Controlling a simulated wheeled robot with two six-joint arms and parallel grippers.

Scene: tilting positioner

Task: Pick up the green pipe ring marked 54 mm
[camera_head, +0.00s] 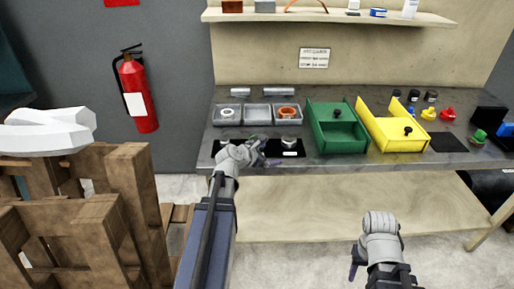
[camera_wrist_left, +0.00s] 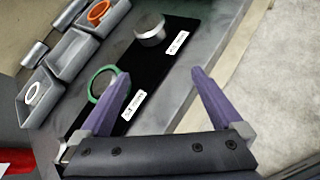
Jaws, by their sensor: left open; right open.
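The green pipe ring (camera_wrist_left: 91,82) shows in the left wrist view on a black mat (camera_wrist_left: 150,73), partly behind my left gripper's left finger. A grey round shape shows within the ring; I cannot tell how the two sit together. A white label (camera_wrist_left: 134,105) lies beside it, its print too small to read. My left gripper (camera_wrist_left: 161,73) is open and empty, its fingers above the mat and bench edge, with the ring to the left. In the head view my left gripper (camera_head: 264,152) covers that spot. My right gripper (camera_head: 354,268) is low in front of the bench.
A silver cylinder (camera_wrist_left: 149,29) stands on the mat beside a second label. Grey trays behind hold a white ring (camera_wrist_left: 35,93) and an orange ring (camera_wrist_left: 98,11). A green box (camera_head: 337,146) and yellow box (camera_head: 385,133) stand to the right on the bench.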

